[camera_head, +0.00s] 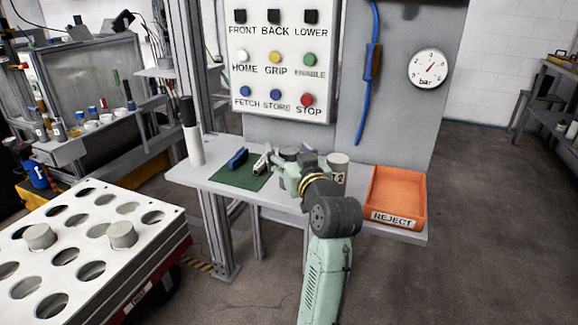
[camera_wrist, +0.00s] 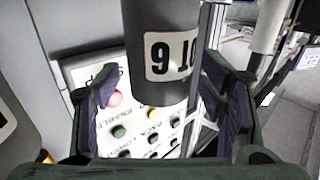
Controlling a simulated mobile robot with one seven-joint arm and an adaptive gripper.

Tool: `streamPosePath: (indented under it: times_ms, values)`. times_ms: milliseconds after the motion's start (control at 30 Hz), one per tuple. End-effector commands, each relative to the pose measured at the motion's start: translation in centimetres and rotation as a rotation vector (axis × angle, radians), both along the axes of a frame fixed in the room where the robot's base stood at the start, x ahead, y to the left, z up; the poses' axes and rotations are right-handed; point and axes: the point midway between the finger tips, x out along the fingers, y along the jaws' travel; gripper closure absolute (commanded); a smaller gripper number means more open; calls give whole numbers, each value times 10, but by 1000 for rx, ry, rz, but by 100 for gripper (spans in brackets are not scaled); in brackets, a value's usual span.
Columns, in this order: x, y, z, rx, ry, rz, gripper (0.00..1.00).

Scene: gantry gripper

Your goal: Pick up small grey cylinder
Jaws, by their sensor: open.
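In the wrist view a grey cylinder (camera_wrist: 165,25) with a white label (camera_wrist: 172,55) reaches down from the top edge, between the two fingers. My gripper (camera_wrist: 160,92) is open, with a gap on each side of the cylinder. In the head view my gripper (camera_head: 280,168) is over the shelf. A dark grey cylinder (camera_head: 289,151) and a lighter grey labelled cylinder (camera_head: 339,159) stand there, partly hidden by my arm. I cannot tell which one the wrist view shows.
An orange REJECT bin (camera_head: 398,190) is at the shelf's right. A green mat (camera_head: 238,178) with a blue item (camera_head: 238,158) and a tall white-and-black post (camera_head: 192,135) are left. A button panel (camera_head: 280,60) rises behind. A holed white rack (camera_head: 75,215) holds two grey cylinders.

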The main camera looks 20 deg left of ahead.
Motion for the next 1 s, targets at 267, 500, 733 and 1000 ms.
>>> streamPosePath:
  times_ms: [267, 500, 733, 1000]
  values:
    - [0, 0, 0, 1, -1, 0, 43]
    - [0, 0, 0, 1, -1, 0, 58]
    - [0, 0, 0, 1, -1, 0, 74]
    - [-1, 0, 0, 1, -1, 0, 92]
